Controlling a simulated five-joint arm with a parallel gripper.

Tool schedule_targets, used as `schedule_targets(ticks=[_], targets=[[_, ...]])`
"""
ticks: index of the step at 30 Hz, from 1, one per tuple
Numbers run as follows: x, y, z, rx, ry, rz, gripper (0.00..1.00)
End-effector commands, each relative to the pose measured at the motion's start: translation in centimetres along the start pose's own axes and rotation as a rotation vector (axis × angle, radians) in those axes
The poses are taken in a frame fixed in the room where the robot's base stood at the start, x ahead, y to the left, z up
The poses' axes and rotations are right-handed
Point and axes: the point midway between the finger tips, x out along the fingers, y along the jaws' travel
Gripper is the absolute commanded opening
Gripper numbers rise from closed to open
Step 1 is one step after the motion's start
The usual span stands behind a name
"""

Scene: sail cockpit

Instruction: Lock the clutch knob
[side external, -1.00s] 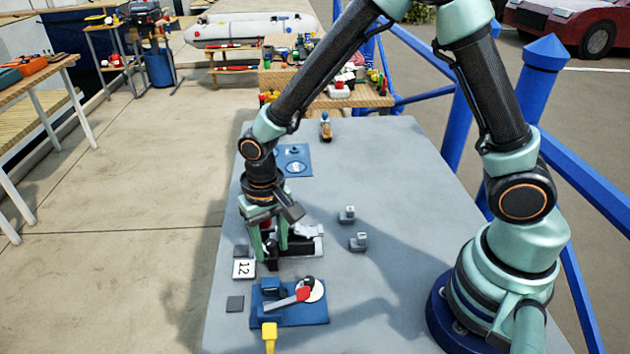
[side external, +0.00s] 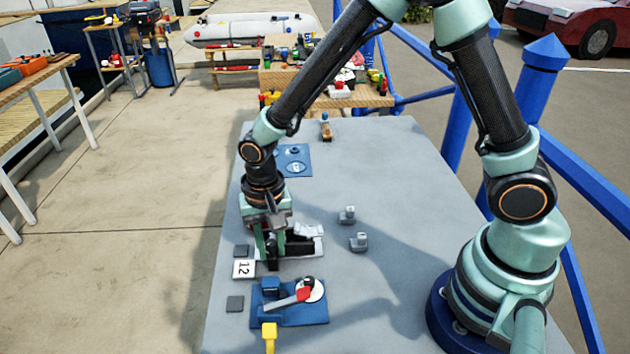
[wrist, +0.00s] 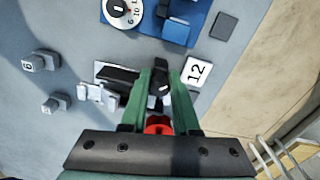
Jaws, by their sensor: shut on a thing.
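The black clutch knob (wrist: 160,88) shows between the green fingers in the wrist view, a light mark on its face. My gripper (wrist: 167,78) is shut on it and points down; it also shows in the side view (side external: 272,256). The knob belongs to a unit with a black block (wrist: 118,78) and white pieces (wrist: 100,94) on a light base, to the left of the fingers in the wrist view. In the side view my fingers hide most of the knob. A red part (wrist: 158,124) sits between the finger bases.
A white "12" card (side external: 244,269) lies beside the unit. A blue plate with a dial and red-tipped lever (side external: 303,295) stands in front, near a yellow hook (side external: 269,335). Grey blocks numbered on top (side external: 347,214) stand to the right.

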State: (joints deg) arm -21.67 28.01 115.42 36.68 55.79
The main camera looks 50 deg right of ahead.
Motion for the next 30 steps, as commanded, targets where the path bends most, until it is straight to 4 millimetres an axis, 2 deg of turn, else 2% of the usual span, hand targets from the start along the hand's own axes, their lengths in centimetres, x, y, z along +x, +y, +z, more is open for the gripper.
schedule_targets(ticks=[3, 12, 22, 30], targets=[[-0.11, -0.11, -0.27, 0.052, 0.004, -0.006, 0.0], [-0.14, -0.09, -0.32, 0.067, 0.004, -0.007, 0.0], [-0.16, -0.08, -0.33, 0.394, 0.003, -0.007, 0.0], [-0.16, -0.08, -0.26, 0.441, 0.002, -0.006, 0.0]])
